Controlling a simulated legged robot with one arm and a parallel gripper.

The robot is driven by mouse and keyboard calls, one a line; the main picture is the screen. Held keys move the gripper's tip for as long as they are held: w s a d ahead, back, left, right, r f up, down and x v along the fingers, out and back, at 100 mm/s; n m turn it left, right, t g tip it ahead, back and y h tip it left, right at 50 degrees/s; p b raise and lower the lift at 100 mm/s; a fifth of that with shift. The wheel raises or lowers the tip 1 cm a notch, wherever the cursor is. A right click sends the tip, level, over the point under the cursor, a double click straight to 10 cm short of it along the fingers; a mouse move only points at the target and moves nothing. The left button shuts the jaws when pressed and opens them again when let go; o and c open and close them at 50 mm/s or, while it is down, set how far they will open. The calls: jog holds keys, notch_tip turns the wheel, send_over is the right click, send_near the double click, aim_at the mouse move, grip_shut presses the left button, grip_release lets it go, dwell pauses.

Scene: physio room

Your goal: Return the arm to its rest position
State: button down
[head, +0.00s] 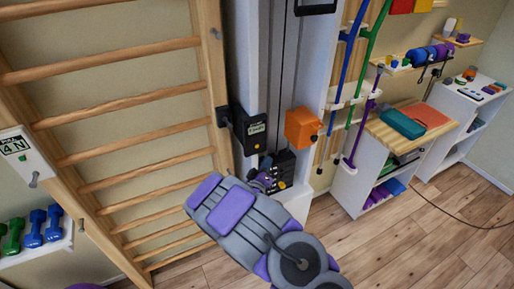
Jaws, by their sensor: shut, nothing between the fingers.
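My grey and purple arm (240,215) reaches up from the bottom middle of the head view, in front of the wooden wall bars and the tall machine. My gripper (263,181) shows small and dark just past the arm's upper links, partly hidden by them. It looks shut, with nothing seen in it. It appears in front of the lower part of the machine, near a dark block with small knobs; I cannot tell whether they touch.
Wooden wall bars (120,102) fill the left. A tall machine column (285,60) carries an orange box (303,127) and a black box (249,130). Dumbbells (33,229) sit on a low shelf at left. A white cabinet (359,188) stands right. The wooden floor (420,240) at lower right is mostly clear, crossed by a thin cable.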

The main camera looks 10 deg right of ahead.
dwell(0.3)
jog(key=s+r+m+g+y, duration=0.1)
jog(key=s+r+g+y, duration=0.2)
jog(key=s, duration=1.3)
jog(key=s+r+m+g+y, duration=0.1)
jog(key=s+r+g+y, duration=0.2)
jog(key=s, duration=1.4)
jog(key=s+r+m+g+y, duration=0.2)
jog(key=s+r+g, duration=0.7)
jog(key=s, duration=0.8)
jog(key=g, duration=0.3)
jog(key=shift+s+d+r+y, duration=0.2)
jog(key=shift+r+y, duration=0.1)
jog(key=shift+y, duration=0.1)
jog(key=c, duration=1.8)
grip_release()
jog(key=shift+a, duration=0.1)
